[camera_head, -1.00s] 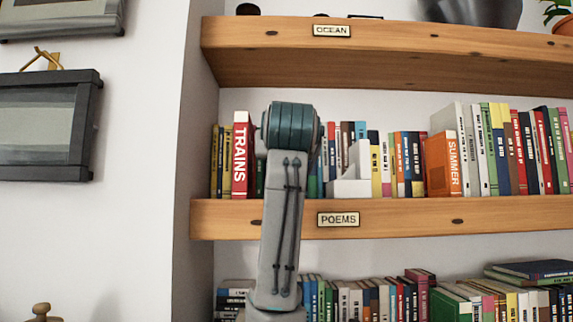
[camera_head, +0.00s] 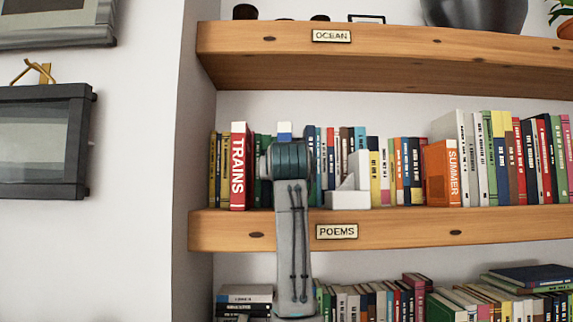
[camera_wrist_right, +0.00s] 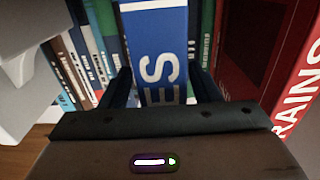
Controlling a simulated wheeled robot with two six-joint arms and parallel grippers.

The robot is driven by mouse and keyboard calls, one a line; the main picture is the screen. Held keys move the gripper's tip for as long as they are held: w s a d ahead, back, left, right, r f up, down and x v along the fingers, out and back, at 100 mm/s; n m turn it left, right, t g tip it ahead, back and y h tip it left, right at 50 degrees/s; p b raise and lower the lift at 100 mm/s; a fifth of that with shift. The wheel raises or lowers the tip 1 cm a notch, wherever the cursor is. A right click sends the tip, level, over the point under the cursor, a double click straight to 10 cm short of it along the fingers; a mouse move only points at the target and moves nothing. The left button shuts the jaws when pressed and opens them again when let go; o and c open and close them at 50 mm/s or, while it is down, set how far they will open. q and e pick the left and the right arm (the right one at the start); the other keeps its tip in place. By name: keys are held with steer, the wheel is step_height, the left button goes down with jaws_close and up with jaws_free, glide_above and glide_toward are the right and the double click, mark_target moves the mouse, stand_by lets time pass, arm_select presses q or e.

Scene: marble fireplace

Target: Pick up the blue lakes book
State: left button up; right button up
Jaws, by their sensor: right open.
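The blue lakes book (camera_wrist_right: 160,50) stands upright in the right wrist view, its spine toward me with the white letters "ES" showing. In the head view only its white and blue top (camera_head: 284,131) shows above my right arm. My right gripper (camera_wrist_right: 163,88) is open, with one dark finger on each side of the spine. I cannot tell whether either finger touches the book. In the head view my right wrist hides the fingers and the rest of the book. My left gripper is not in view.
The red TRAINS book (camera_head: 238,168) stands close to the left of my wrist in the head view. A white bookend (camera_head: 348,198) and several books stand to the right on the POEMS shelf (camera_head: 400,228). The OCEAN shelf (camera_head: 480,55) is above. A framed picture (camera_head: 45,140) hangs at left.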

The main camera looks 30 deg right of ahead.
steer(key=shift+a, duration=0.1)
steer(key=shift+c, duration=0.3)
steer(key=shift+s, duration=0.1)
jaws_close()
steer(key=shift+r, duration=0.2)
